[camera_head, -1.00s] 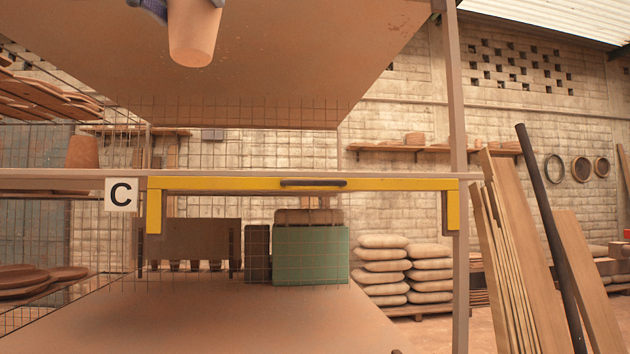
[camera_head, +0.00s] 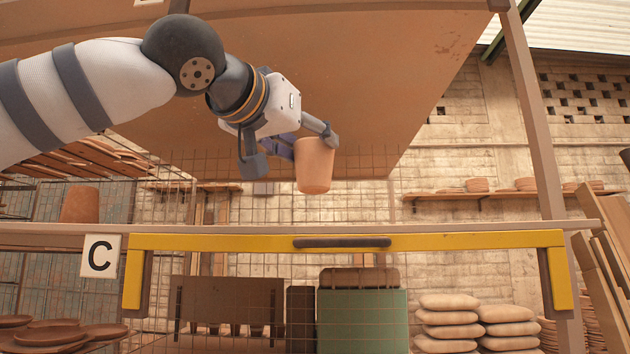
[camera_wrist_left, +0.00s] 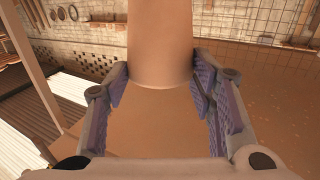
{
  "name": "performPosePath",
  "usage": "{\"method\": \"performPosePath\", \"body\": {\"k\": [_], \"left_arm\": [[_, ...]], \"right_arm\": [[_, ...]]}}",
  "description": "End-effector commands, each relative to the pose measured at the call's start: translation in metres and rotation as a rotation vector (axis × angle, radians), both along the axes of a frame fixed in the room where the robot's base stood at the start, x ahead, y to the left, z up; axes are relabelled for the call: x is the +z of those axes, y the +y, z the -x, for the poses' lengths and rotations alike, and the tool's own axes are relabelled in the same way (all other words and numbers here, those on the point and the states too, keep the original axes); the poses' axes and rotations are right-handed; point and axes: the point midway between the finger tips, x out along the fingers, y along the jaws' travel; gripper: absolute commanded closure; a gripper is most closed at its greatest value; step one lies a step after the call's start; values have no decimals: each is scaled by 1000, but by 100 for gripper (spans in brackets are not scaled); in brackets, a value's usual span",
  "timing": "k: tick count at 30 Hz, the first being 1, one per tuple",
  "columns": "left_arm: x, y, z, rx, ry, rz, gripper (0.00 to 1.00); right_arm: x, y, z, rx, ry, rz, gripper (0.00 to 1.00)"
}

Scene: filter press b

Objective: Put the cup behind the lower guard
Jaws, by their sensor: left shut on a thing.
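The cup (camera_head: 315,166) is a plain terracotta, tapered pot. My left gripper (camera_head: 297,148) is shut on it and holds it in the air, above the yellow guard in the head view. In the left wrist view the cup (camera_wrist_left: 160,45) sits between the two purple-padded fingers (camera_wrist_left: 160,80). The yellow guard (camera_head: 450,241) is a bar with a dark handle and short ends pointing down, across the front of the shelf opening. It is the only guard in view. My right gripper is not in view.
A rusty shelf panel (camera_head: 400,60) hangs overhead, and a wire mesh stands behind the cup. Below the guard are a green box (camera_head: 362,322) and a brown rack (camera_head: 225,300). Another pot (camera_head: 80,205) stands at the left. A label C (camera_head: 100,256) is beside the guard.

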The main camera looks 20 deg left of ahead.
Motion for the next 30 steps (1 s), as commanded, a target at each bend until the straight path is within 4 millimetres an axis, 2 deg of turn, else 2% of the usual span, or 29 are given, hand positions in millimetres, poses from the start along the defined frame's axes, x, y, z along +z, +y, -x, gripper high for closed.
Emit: {"method": "performPosePath", "body": {"k": [5, 7, 10, 20, 21, 23, 24, 30], "left_arm": [[-19, -4, -15, -1, -1, 0, 80], [-38, -5, -23, -2, 5, -2, 80], [-56, -4, -23, -2, 8, 0, 80], [-53, -4, -17, 0, -5, 1, 80], [-53, -4, -17, 0, -4, 0, 45], [-54, -4, -17, 0, -4, 0, 32], [-54, -4, -18, 0, -4, 0, 29], [-54, -4, -18, 1, -4, 0, 29]], "right_arm": [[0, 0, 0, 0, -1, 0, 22], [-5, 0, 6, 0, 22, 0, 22], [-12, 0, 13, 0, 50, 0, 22], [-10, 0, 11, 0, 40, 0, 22], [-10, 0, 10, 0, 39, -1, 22], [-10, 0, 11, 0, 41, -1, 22], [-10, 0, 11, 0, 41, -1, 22], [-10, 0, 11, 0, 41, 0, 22]]}}
